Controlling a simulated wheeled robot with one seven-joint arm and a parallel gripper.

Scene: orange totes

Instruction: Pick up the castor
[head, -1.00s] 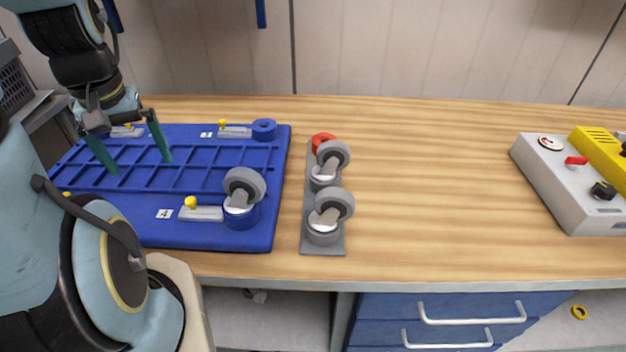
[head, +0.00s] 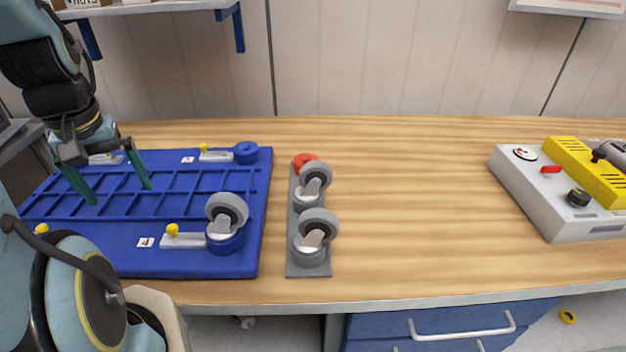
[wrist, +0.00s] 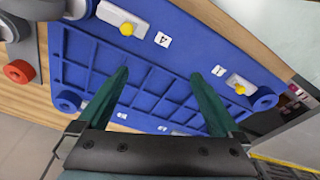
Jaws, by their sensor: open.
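Two grey-wheeled castors stand on a grey strip (head: 308,270) to the right of the blue board: a front castor (head: 317,232) and a back castor (head: 314,180). A third castor (head: 227,215) stands in a blue ring holder at the board's front right corner. My gripper (head: 120,192) is open and empty over the left part of the blue board (head: 200,265). In the wrist view its green fingers (wrist: 160,100) are spread above the board's grid, with nothing between them. Castors show partly at the upper left of the wrist view.
A red ring (head: 305,160) is at the strip's back end, with an empty blue ring (head: 246,152) on the board. Yellow-knobbed clamps (head: 184,238) stand on the board. A grey and yellow control box (head: 560,190) sits at the right. The bench middle is clear.

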